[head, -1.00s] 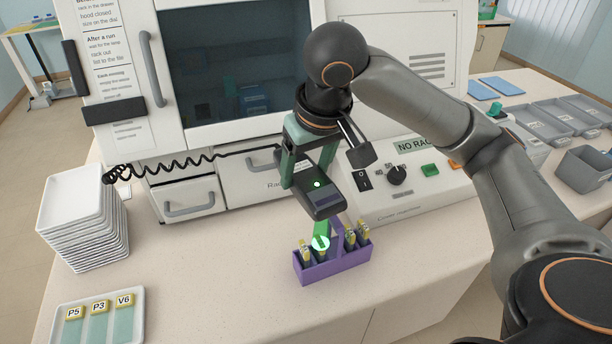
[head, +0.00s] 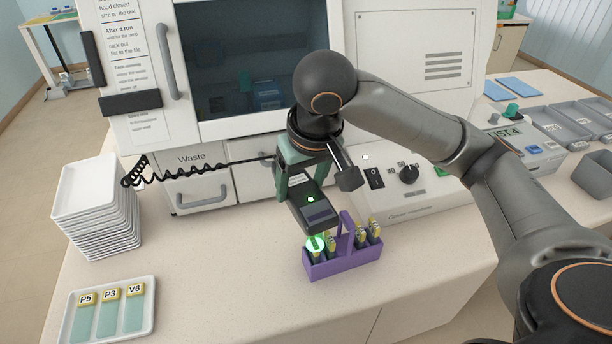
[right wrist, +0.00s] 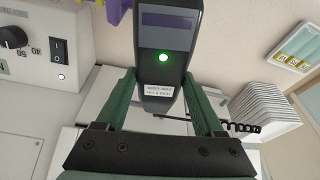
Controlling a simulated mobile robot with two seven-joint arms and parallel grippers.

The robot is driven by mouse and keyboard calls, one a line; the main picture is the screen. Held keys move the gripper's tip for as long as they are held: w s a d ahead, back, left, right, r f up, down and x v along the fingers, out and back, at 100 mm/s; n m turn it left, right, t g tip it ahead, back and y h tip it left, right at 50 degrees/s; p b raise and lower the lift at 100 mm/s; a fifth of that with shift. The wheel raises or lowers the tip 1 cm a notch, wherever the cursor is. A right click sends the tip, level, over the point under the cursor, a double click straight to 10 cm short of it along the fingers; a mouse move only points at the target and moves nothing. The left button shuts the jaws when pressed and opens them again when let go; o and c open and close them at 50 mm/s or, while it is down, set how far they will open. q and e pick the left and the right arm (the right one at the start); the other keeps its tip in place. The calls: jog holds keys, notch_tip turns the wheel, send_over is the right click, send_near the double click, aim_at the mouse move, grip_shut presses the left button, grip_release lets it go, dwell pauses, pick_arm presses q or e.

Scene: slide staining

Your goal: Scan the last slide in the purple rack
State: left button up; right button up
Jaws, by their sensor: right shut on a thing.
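My right gripper (head: 304,188) is shut on a dark handheld scanner (head: 318,217), whose green light is lit. The scanner also shows between the green fingers in the right wrist view (right wrist: 168,45). It hangs just above the left end of the purple rack (head: 345,268). A bright green glow falls on the yellow-labelled slides (head: 315,246) at that end; I cannot tell exactly which slide it covers. More yellow-labelled slides (head: 375,233) stand upright right of the rack's handle. A corner of the rack shows in the right wrist view (right wrist: 117,10). My left gripper is not in view.
A white tray (head: 147,331) with slides P5, P3 and V6 lies at front left, before a stack of white trays (head: 100,215). The scanner's coiled cord (head: 200,168) runs left.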

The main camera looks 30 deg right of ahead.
jog(key=shift+r, duration=1.55)
